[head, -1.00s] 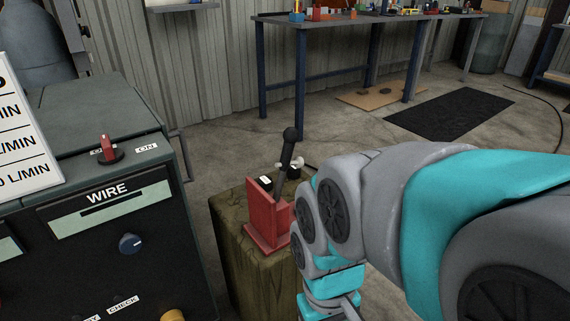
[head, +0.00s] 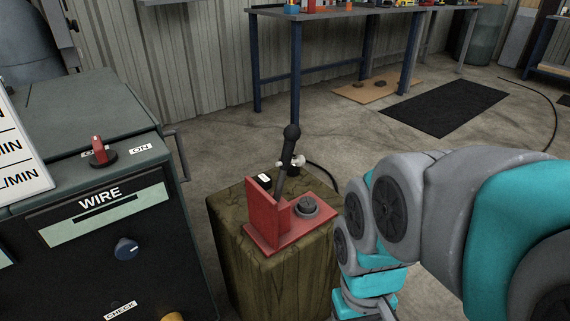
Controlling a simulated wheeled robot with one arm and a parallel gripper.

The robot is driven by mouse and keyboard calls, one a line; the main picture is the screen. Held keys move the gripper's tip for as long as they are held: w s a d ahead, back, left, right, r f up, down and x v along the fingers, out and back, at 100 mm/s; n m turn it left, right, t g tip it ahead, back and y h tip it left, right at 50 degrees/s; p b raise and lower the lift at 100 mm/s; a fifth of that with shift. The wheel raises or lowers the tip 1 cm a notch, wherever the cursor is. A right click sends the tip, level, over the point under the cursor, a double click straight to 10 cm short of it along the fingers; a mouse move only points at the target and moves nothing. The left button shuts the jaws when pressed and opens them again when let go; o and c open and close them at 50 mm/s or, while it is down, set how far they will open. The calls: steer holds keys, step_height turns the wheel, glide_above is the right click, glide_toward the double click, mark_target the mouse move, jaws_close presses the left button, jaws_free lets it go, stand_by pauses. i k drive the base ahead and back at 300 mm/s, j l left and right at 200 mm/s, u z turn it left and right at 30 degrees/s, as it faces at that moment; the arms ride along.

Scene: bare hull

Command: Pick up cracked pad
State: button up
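I cannot tell for sure which thing is the cracked pad. Two small dark pieces lie on a tan board (head: 351,93) on the floor at the back: a left piece (head: 362,84) and a right piece (head: 380,83). They are too small to show any crack. A dark round piece (head: 307,206) sits on the base of a red stand (head: 262,213), in front of my arm. A small white-and-black item (head: 264,178) lies behind the stand. My arm comes in from the right and bends down; my gripper is out of the frame below.
The red stand, holding a black torch-like tool (head: 288,160), is on a wooden block (head: 266,284). A green machine marked WIRE (head: 100,225) fills the left. A workbench (head: 345,14) stands behind, with a black mat (head: 446,107) on open concrete floor. A cable (head: 548,95) lies right.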

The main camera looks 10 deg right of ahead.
mark_target(306, 204)
steer(key=z, duration=0.95)
steer(key=k+j+z, duration=0.7)
steer(key=k+z, duration=0.25)
steer(key=k, duration=0.1)
